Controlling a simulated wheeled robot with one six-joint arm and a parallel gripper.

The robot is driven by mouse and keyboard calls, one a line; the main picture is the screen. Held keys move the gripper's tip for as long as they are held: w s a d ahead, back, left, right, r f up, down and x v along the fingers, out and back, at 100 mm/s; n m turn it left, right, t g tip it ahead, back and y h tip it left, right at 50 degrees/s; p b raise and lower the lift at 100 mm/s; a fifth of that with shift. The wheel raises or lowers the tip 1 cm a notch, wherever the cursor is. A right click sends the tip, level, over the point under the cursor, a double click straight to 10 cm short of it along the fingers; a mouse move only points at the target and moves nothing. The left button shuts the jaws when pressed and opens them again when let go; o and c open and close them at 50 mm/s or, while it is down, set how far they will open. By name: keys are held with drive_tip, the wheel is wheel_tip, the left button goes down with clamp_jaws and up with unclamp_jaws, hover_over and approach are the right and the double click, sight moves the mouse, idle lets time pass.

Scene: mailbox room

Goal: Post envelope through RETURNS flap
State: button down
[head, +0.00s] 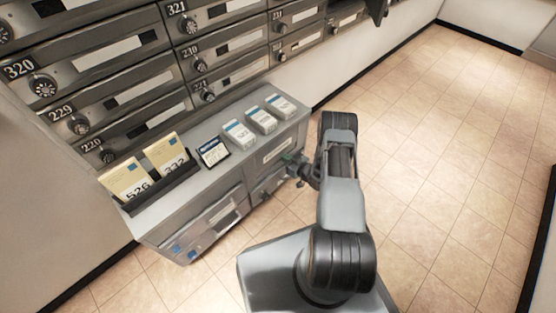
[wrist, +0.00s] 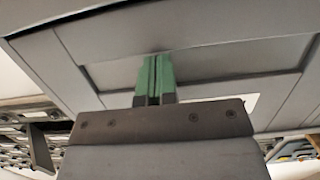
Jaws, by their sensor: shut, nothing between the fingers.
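Two cream envelopes stand in a black holder on the counter in the head view, one marked 526 (head: 125,176) and one that seems to read 332 (head: 165,151). The grey cabinet front below has flaps or panels; no RETURNS lettering is readable. My gripper (head: 290,159) is at the right part of this front, partly hidden by my arm. In the wrist view its green fingers (wrist: 154,80) are shut together and empty, in front of a grey recessed panel (wrist: 215,62). I cannot tell whether they touch it.
The counter (head: 226,158) also holds a small dark-framed card (head: 213,151) and several white-and-blue stacks (head: 261,120). Rows of numbered mailboxes (head: 110,88) line the wall above. One mailbox door (head: 377,10) hangs open at the top. The tiled floor (head: 440,130) at right is clear.

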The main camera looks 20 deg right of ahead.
drive_tip(key=shift+w+a+r+b, duration=0.1)
drive_tip(key=shift+w+a+b, duration=0.1)
drive_tip(key=shift+w, duration=0.15)
drive_tip(key=shift+w+a+r+b, duration=0.1)
drive_tip(key=shift+w+b, duration=0.1)
drive_tip(key=shift+w, duration=0.15)
drive_tip(key=shift+w+a+r, duration=0.2)
drive_tip(key=shift+w+r, duration=0.05)
drive_tip(key=shift+r, duration=0.15)
drive_tip(key=shift+s, duration=0.1)
drive_tip(key=s+d+f+p, duration=0.1)
drive_tip(key=s+d, duration=0.4)
drive_tip(key=s, duration=0.5)
drive_tip(key=shift+s+p, duration=0.3)
drive_tip(key=shift+p, duration=0.15)
drive_tip(key=shift+f, duration=0.1)
